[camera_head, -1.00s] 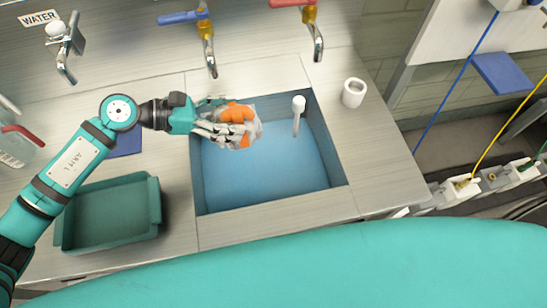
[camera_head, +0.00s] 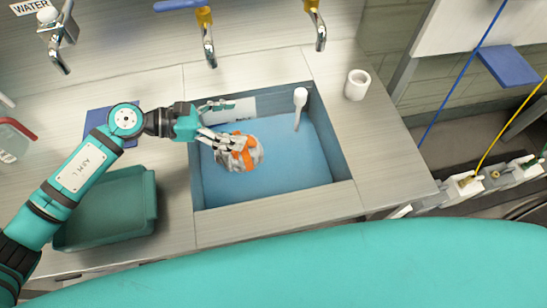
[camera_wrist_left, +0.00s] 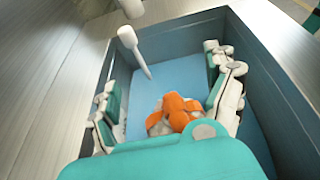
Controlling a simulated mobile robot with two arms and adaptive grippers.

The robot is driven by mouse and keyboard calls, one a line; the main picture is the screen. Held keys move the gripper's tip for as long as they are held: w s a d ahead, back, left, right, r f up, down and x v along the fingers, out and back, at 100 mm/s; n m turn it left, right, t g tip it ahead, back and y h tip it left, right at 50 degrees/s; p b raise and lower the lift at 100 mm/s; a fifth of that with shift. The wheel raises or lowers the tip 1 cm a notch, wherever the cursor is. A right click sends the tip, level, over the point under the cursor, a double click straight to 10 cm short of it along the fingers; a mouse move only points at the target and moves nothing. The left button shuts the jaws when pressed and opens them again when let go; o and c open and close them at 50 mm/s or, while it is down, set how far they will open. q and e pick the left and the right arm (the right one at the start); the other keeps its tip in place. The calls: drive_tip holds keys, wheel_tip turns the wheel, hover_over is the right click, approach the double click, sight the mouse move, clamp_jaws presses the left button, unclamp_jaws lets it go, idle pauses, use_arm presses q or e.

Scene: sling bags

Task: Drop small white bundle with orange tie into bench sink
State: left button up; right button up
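The small white bundle with an orange tie (camera_head: 238,155) is inside the bench sink (camera_head: 330,160), near its left wall. The sink is a recessed basin with a blue floor. My left gripper (camera_head: 222,122) is over the sink's left side with its fingers spread apart. The bundle is below the fingers; I cannot tell whether it rests on the floor. In the left wrist view the bundle (camera_wrist_left: 175,112) shows between and beyond the open fingers (camera_wrist_left: 165,78), partly hidden by my gripper's body. My right gripper is not in view.
A green tray (camera_head: 105,210) stands left of the sink. A white cup (camera_head: 357,84) stands at its right. A blue pad (camera_head: 108,120) lies under my arm.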

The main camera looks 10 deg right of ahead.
use_arm(q)
drive_tip(key=shift+o, duration=0.7)
drive_tip(key=shift+a, duration=0.25)
drive_tip(key=v, duration=1.1)
drive_tip(key=shift+a+r, duration=0.15)
drive_tip(key=shift+a, duration=0.15)
